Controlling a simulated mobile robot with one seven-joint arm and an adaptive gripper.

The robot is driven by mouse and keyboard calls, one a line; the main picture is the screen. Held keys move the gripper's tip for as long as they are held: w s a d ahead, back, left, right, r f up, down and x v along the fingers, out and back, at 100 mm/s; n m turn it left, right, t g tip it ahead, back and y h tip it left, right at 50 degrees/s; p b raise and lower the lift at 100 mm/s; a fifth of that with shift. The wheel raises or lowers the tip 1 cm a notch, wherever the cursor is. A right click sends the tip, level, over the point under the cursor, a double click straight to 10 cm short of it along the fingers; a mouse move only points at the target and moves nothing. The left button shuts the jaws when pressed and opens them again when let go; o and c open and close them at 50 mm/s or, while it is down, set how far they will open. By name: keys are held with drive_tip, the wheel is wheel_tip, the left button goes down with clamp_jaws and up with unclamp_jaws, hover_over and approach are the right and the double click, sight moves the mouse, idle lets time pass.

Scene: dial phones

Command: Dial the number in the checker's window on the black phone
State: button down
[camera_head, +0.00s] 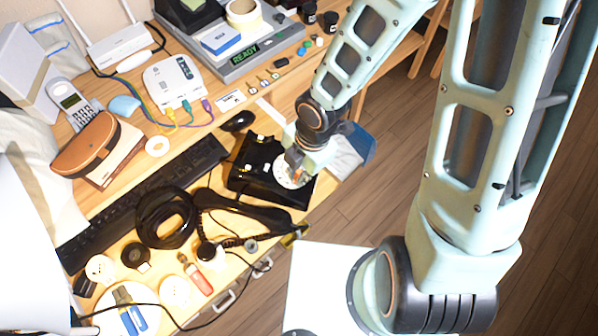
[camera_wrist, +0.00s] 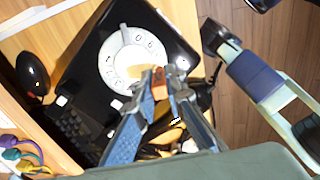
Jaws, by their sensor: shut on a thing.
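The black phone (camera_head: 242,178) sits near the desk's front edge, with a white rotary dial (camera_head: 284,181) on its right side. In the wrist view the phone (camera_wrist: 88,62) fills the upper left, and its dial (camera_wrist: 118,58) shows some numerals. My gripper (camera_head: 298,170) is over the dial, pointing down. In the wrist view my gripper (camera_wrist: 158,78) is shut on a small orange-brown piece (camera_wrist: 158,92) at the dial's lower right edge; whether it touches the dial I cannot tell. The grey checker (camera_head: 277,45) at the back has a window (camera_head: 245,54) reading READY in green.
A black handset (camera_head: 250,211) with a coiled cord lies in front of the phone. A white router (camera_head: 173,82) with coloured cables stands behind. Open floor lies to the right.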

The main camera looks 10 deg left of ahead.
drive_tip(key=shift+a+f, duration=0.15)
drive_tip(key=shift+f, duration=0.2)
idle(0.3)
drive_tip(key=shift+s+a+r, duration=0.1)
drive_tip(key=shift+a+r, duration=0.2)
drive_tip(key=shift+a, duration=0.3)
drive_tip(key=shift+a+r, duration=0.25)
drive_tip(key=shift+a, duration=0.3)
drive_tip(key=shift+w+a+r+p, duration=0.2)
drive_tip(key=shift+w+a+p, duration=0.1)
drive_tip(key=shift+w+a, duration=0.2)
drive_tip(key=shift+a+r, duration=0.1)
